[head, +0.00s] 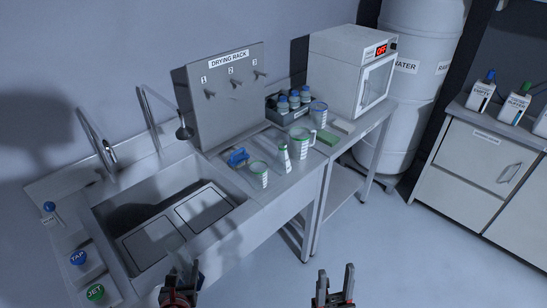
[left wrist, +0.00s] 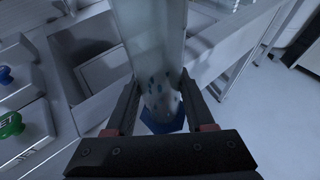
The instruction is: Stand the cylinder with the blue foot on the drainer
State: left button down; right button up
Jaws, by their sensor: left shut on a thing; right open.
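My left gripper (left wrist: 160,88) is shut on a clear cylinder (left wrist: 150,35) with a blue foot (left wrist: 165,123). The foot lies between the fingers and the palm, and the clear tube runs up out of the left wrist view. Blue specks show on the lower tube. In the head view my left gripper (head: 182,284) is at the bottom, in front of the sink, and the cylinder is hardly visible there. My right gripper (head: 335,284) is open and empty over the floor. The drainer (head: 272,202) is the flat steel surface right of the sink.
On the drainer stand a blue item (head: 238,156), a green-marked beaker (head: 259,177) and a green-topped flask (head: 284,160). A jug (head: 302,146) stands behind them. The sink (head: 150,205) is left of the drainer. The drying rack board (head: 225,100) rises behind. The drainer's front strip looks clear.

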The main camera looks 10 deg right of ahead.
aim_at(269, 146)
jog(key=i+z, duration=0.25)
jog(key=i, duration=0.35)
jog(key=i+j+z, duration=0.25)
jog(key=i+j, duration=0.2)
jog(key=j, duration=0.25)
